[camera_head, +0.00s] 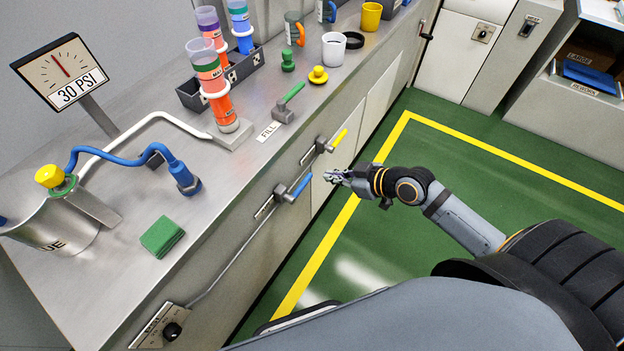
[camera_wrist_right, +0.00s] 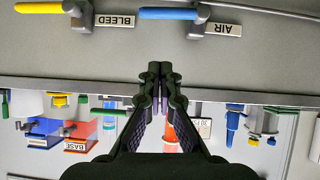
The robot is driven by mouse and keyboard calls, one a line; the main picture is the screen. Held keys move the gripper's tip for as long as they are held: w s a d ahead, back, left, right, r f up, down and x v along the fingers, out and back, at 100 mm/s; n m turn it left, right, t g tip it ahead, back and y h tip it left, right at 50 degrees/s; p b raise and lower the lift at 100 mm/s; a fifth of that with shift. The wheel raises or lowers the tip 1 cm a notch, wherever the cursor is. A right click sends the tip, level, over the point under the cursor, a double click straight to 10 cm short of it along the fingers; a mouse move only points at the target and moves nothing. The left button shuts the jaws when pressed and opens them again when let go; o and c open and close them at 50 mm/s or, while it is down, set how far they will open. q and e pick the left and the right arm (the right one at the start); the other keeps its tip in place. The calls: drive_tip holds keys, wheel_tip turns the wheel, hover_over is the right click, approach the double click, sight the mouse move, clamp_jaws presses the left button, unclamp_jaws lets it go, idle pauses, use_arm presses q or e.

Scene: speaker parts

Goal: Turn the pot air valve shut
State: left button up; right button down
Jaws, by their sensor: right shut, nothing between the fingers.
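The pot air valve has a blue lever (camera_head: 299,187) on a grey body (camera_head: 282,193) on the bench's front face. In the right wrist view its blue lever (camera_wrist_right: 168,13) lies roughly level beside the AIR label (camera_wrist_right: 221,29). My right gripper (camera_head: 333,177) is shut and empty, in front of the bench just right of the blue lever and apart from it. Its closed fingertips (camera_wrist_right: 158,72) also show in the wrist view. The glue pot (camera_head: 55,232) with a yellow knob stands on the bench at left. My left gripper is out of view.
A yellow-levered valve (camera_head: 338,138), labelled BLEED in the wrist view, sits beyond the air valve. A gauge (camera_head: 62,72) reads 30 PSI. A green FILL lever (camera_head: 290,98) stands on the bench top. The green floor (camera_head: 470,165) beside the bench is clear.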

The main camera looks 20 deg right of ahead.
sight(301, 188)
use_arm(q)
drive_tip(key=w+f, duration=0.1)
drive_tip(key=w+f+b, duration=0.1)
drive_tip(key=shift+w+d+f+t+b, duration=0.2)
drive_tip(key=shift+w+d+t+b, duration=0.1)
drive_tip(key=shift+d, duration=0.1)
use_arm(e)
drive_tip(key=w+a+f, duration=0.4)
drive_tip(key=w+f, duration=0.2)
drive_tip(key=f, duration=0.2)
drive_tip(key=shift+f, duration=0.15)
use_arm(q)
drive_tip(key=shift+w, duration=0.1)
